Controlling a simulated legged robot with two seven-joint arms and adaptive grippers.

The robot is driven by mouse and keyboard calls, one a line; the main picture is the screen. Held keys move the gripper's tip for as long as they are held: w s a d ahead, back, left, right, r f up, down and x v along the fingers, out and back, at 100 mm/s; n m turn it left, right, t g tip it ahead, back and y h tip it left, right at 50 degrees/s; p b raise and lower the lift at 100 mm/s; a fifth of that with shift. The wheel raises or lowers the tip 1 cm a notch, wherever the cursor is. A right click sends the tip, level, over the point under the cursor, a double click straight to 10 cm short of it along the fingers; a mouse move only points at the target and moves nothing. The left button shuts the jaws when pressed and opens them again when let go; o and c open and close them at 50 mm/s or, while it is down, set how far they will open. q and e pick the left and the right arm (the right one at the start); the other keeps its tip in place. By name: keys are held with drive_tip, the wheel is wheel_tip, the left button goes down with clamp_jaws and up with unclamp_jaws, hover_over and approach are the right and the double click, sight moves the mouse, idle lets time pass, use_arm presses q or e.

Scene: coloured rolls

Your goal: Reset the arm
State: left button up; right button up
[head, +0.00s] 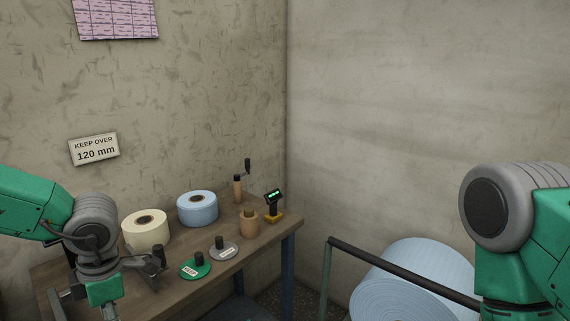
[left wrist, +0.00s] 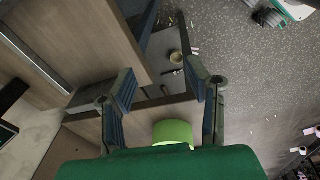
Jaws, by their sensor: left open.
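My left arm comes in from the left in the head view, bent over the near left part of the wooden table (head: 215,268). A bright green object (left wrist: 173,132) shows between the fingers' bases, partly hidden by the green gripper body. My right arm stands at the right edge of the head view; its gripper is out of view.
On the table are a cream roll (head: 146,232), a blue roll (head: 197,210), a green disc (head: 195,269), a grey disc (head: 224,252), a wooden cup (head: 249,224) and a small display (head: 275,199). A dark rail (head: 400,270) and a large pale-blue roll (head: 400,294) stand right.

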use_arm(q)
drive_tip(key=s+d+f+m+t+y+b, duration=0.1)
drive_tip(key=s+f+m+t+b, duration=0.2)
drive_tip(key=f+m, duration=0.65)
drive_tip(key=s+f+m+t+y+b, duration=0.15)
drive_tip(key=s+f+m, duration=0.5)
drive_tip(key=f, duration=0.65)
drive_tip(key=s+d+f+m+g+h+b, duration=0.1)
drive_tip(key=s+f+m+g+h, duration=0.1)
drive_tip(key=s+m, duration=0.3)
drive_tip(key=s+d+f+m+g+h+b, duration=0.2)
drive_tip(key=s+f+m, duration=0.2)
drive_tip(key=s, duration=0.6)
drive_tip(key=shift+s+d+f+m, duration=0.25)
drive_tip(key=shift+f+m, duration=0.15)
drive_tip(key=shift+m, duration=0.5)
